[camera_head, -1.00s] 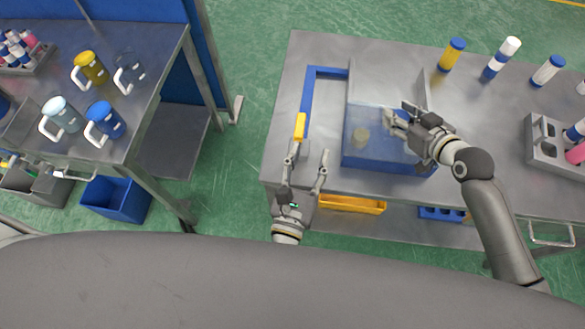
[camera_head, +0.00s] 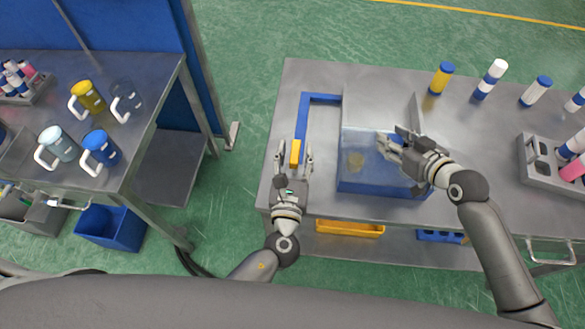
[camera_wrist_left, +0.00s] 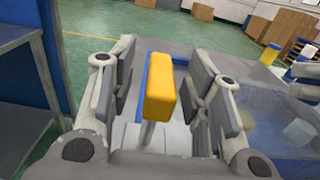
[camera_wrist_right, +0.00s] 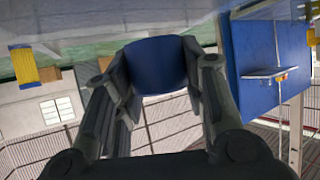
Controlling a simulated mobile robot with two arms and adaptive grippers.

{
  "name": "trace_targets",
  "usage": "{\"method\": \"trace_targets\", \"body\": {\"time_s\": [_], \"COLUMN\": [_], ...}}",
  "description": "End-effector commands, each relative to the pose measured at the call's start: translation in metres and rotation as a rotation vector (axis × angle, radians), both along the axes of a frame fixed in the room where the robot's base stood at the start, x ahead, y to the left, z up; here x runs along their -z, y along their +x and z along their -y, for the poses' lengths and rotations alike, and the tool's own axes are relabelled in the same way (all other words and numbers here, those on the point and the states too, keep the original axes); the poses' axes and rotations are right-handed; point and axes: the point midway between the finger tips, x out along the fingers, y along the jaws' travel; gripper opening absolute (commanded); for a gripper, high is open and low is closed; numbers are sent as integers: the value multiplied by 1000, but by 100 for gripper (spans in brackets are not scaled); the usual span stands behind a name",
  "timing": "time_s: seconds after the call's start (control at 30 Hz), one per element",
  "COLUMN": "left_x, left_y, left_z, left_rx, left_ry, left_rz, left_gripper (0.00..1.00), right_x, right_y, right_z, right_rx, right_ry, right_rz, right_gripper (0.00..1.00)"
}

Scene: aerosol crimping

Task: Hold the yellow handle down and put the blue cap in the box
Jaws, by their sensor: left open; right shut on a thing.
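The yellow handle (camera_head: 295,152) stands at the end of a blue bar at the bench's left side. My left gripper (camera_head: 294,157) is open with one finger on each side of the handle. In the left wrist view the handle (camera_wrist_left: 160,88) is between the fingers with gaps on both sides. My right gripper (camera_head: 386,145) is shut on a blue cap, which shows between its fingers in the right wrist view (camera_wrist_right: 157,66). In the head view the cap is hard to make out. That gripper is over a blue box with clear upper walls (camera_head: 375,184). A small tan round thing (camera_head: 356,160) shows through the clear wall.
A yellow bottle with a blue cap (camera_head: 441,78) and several white ones stand at the bench's back right. A grey rack (camera_head: 545,172) holds more bottles at the right. A grey upright plate (camera_head: 415,112) stands behind the right gripper. A second table with mugs is at the left.

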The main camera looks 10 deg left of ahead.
Motion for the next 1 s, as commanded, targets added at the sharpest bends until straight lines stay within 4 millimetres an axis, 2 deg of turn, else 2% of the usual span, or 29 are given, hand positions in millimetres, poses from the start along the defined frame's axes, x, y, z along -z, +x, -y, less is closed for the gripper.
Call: {"method": "trace_targets", "body": {"time_s": [0.13,0.4,0.73,1.0], "left_x": [-1,0,0,3], "left_y": [8,9,8,8], "left_z": [0,0,0,0], "left_rx": [0,1,1,1], "left_ry": [0,0,0,0], "left_rz": [1,0,0,0], "left_gripper": [45,45,2,0], "right_x": [0,0,0,3], "right_y": [0,0,0,0], "right_z": [0,0,0,0], "right_rx": [0,0,0,0], "right_ry": [0,0,0,0], "right_rz": [0,0,0,0], "right_gripper": [24,24,24,24]}}
